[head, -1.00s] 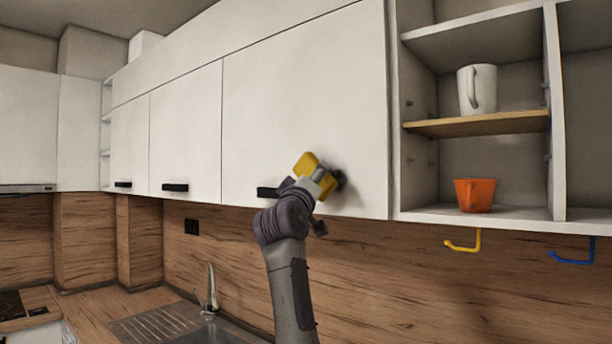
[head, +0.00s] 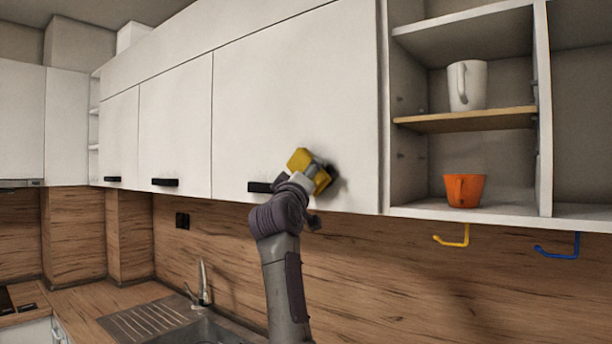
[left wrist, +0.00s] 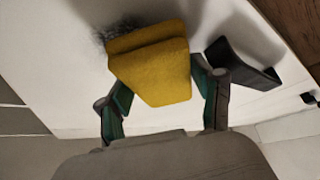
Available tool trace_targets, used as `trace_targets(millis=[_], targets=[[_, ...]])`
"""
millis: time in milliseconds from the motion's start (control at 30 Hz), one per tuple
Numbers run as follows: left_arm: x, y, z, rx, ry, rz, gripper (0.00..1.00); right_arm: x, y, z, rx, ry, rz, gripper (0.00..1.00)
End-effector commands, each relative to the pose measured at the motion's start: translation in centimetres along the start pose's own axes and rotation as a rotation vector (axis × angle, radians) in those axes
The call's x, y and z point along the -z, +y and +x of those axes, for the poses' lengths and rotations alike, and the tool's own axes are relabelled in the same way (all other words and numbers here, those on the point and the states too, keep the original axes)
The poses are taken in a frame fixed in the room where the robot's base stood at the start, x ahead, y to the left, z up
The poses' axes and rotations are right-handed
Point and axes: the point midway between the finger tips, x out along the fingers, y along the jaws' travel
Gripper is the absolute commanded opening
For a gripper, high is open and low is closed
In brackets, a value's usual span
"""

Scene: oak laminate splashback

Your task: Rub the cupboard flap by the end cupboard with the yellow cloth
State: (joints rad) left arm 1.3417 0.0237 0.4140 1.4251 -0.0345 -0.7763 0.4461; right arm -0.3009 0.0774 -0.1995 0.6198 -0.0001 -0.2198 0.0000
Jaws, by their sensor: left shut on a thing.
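The yellow cloth (head: 299,159) is a thick folded pad, held against or very close to the white cupboard flap (head: 290,80). My left gripper (head: 314,172) is shut on it, near the flap's lower right part. In the left wrist view the cloth (left wrist: 155,75) sits between the two fingers (left wrist: 162,95). A dark smudge (head: 336,187) shows on the flap beside the cloth; it also shows at the cloth's far edge in the left wrist view (left wrist: 118,30). The cloth and gripper hide part of it. My right gripper is not in view.
The flap's black handle (head: 259,187) is just left of my gripper. An open shelf (head: 465,122) to the right holds a white mug (head: 467,86) and an orange cup (head: 464,190). Yellow (head: 452,240) and blue hooks (head: 558,251) hang below. A tap (head: 203,284) stands lower left.

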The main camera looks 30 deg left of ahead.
Motion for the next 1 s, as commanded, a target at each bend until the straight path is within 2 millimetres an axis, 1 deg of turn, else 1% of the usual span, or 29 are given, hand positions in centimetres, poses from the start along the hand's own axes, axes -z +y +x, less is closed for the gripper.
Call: trace_targets(millis=[733, 867, 1000], targets=[[-0.7, 0.1, 1.3, 0.000, 0.000, 0.000, 0.38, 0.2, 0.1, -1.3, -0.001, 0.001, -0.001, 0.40], [-0.8, 0.1, 1.2, -0.001, 0.000, 0.000, 0.38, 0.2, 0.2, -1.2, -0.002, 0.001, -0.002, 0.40], [-1.3, 0.6, 1.0, -0.002, -0.001, 0.000, 0.38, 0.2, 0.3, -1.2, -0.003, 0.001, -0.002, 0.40]])
